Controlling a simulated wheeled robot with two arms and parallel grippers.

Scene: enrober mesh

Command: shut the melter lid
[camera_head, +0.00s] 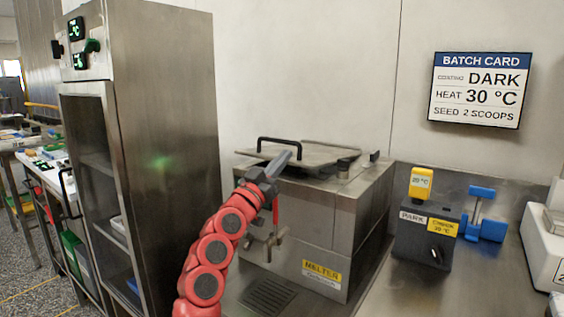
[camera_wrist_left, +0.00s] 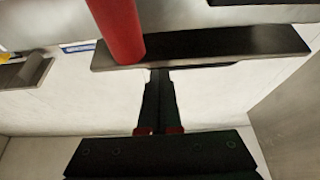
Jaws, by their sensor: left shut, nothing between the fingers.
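The melter (camera_head: 320,222) is a steel box with a yellow label on the counter. Its lid (camera_head: 322,153) is a flat grey plate with a black bar handle (camera_head: 268,141) at the left. The lid lies low over the top, slightly tilted, with a dark gap below its front edge. My left gripper (camera_head: 285,158) is shut and empty, its fingertips at the lid's front edge; I cannot tell whether they touch. In the left wrist view the shut fingers (camera_wrist_left: 160,80) point at a dark flat bar (camera_wrist_left: 215,45). My right gripper is not in view.
A red lever (camera_head: 276,210) and tap are on the melter's front; a red rod (camera_wrist_left: 118,30) shows in the wrist view. A tall steel cabinet (camera_head: 165,130) stands left. A dark control box (camera_head: 425,240) stands right. A batch card (camera_head: 478,90) hangs on the wall.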

